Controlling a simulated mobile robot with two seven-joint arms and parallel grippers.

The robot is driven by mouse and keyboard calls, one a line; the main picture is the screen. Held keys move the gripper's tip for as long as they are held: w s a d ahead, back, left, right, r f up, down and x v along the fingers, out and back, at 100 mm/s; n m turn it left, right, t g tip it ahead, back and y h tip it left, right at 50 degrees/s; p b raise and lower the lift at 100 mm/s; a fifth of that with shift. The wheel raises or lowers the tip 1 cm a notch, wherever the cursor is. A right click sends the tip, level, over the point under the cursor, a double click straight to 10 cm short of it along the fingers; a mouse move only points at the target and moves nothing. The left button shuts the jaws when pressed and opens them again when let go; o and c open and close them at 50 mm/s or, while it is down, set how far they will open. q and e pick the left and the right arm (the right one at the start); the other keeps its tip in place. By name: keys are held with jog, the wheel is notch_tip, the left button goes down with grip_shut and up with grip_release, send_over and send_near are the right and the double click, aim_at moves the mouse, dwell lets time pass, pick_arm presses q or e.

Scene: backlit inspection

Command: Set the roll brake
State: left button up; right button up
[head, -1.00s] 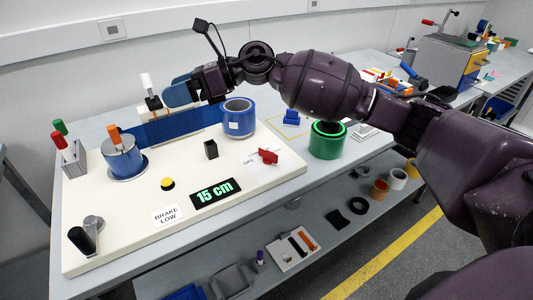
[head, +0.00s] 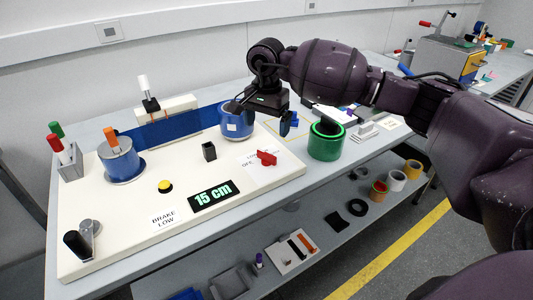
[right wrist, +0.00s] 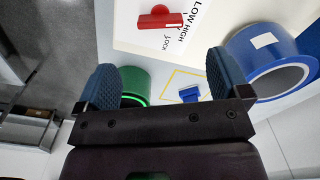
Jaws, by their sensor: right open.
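The red brake knob (head: 266,158) sits on the right part of the cream board, beside a printed scale; in the right wrist view it shows at the top (right wrist: 159,20), near the words LOW and HIGH. A sign (head: 169,218) on the board reads BRAKE LOW. The blue roll (head: 236,126) stands behind the knob, at the right end of a blue web (head: 185,127). My right gripper (head: 262,116) is open and empty, above the board's back right near the blue roll; its two blue-padded fingers are wide apart in the wrist view (right wrist: 164,78). My left gripper is out of view.
A green roll (head: 325,143) stands on the table to the right.

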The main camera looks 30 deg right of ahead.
aim_at(267, 153)
notch_tip(267, 153, down, 8)
jog(key=shift+f, duration=0.15)
jog(key=shift+f+b, duration=0.3)
jog(key=shift+f, duration=0.45)
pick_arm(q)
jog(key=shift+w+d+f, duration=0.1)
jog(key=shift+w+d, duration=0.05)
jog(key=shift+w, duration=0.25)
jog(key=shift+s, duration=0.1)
pick_arm(e)
jog(key=shift+c, duration=0.5)
jog(key=c, duration=0.8)
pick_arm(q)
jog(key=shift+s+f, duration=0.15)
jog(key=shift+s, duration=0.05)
